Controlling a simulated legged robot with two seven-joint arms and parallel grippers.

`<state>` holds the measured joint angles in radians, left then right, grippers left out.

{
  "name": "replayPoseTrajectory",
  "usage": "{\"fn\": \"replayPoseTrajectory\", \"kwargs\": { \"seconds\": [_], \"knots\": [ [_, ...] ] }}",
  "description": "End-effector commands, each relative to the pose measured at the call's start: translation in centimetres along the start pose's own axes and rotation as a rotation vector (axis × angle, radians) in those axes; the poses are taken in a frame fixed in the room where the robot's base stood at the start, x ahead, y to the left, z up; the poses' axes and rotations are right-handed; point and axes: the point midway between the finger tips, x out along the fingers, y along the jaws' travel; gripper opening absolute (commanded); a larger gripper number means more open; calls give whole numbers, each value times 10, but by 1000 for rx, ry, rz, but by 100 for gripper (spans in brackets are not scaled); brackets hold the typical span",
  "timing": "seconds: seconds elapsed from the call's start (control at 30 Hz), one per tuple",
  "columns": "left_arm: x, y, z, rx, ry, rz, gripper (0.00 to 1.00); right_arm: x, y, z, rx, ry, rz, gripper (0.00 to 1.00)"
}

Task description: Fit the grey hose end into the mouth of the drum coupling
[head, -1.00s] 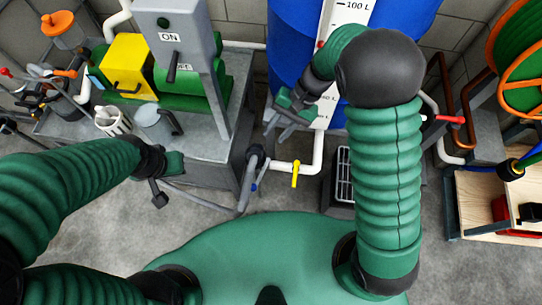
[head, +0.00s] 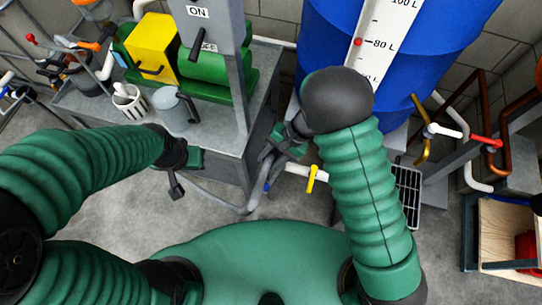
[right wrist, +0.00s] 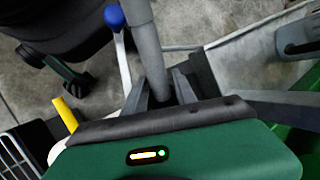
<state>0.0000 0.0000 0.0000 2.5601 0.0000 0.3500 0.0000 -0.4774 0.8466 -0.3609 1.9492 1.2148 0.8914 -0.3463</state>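The grey hose (head: 228,204) runs from the bench side and bends up to my right gripper (head: 270,152) in the head view. In the right wrist view the grey hose (right wrist: 148,45) passes between the two fingers of my right gripper (right wrist: 162,88). I cannot tell if the fingers press on it. The drum's white pipe (head: 298,170), with a yellow handle (head: 312,179), is just right of that gripper. The coupling's mouth and the hose end are hidden. My left gripper (head: 186,167) is left of the hose, apart from it; its fingers are unclear.
The blue drum (head: 325,40) with a litre scale stands behind. A grey bench (head: 215,150) on the left carries a yellow box, a white cup and a grey can. A blue-knobbed lever (right wrist: 114,17) is close to the hose. A black grate (head: 407,190) is at right.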

Motion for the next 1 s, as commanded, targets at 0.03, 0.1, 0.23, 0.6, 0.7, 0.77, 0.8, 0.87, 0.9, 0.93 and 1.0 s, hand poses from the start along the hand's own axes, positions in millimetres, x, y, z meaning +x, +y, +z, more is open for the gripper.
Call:
{"fn": "replayPoseTrajectory", "kwargs": {
  "seconds": [0.03, 0.1, 0.23, 0.6, 0.7, 0.77, 0.8, 0.87, 0.9, 0.93, 1.0],
  "knots": [
    [0, 0, 0, 0, 0, 0, 0, 1, 0, 0, -1, 0, 0, 33],
    [0, 0, 0, 0, 0, 0, 0, 0, 0, 0, -1, 1, 0, 33],
    [0, 0, 0, 0, 0, 0, 0, 0, 0, 0, -1, 1, 0, 28],
    [0, 0, 0, 0, 0, 0, 0, 0, 0, 0, -1, 1, 0, 0],
    [0, 0, 0, 0, 0, 0, 0, 0, 0, 0, 0, 1, 0, 0],
    [0, 0, 0, 0, 0, 0, 0, 0, -1, 0, -1, 1, -1, 0],
    [0, 0, 0, 0, 0, 0, 0, 0, -1, 0, -1, 1, -1, 0],
    [0, 0, 0, 0, 0, 0, 0, 0, -1, 0, -1, 1, -1, 0],
    [-1, 0, 0, 0, 0, 0, 0, -1, -1, 0, -1, 1, -1, 0],
    [-2, 0, 0, 0, 0, 0, 0, -2, -2, 1, -1, 1, -2, 0],
    [-5, 0, -1, 0, 0, 0, 0, -9, -6, 3, -2, 2, -4, 0]
  ]
}}
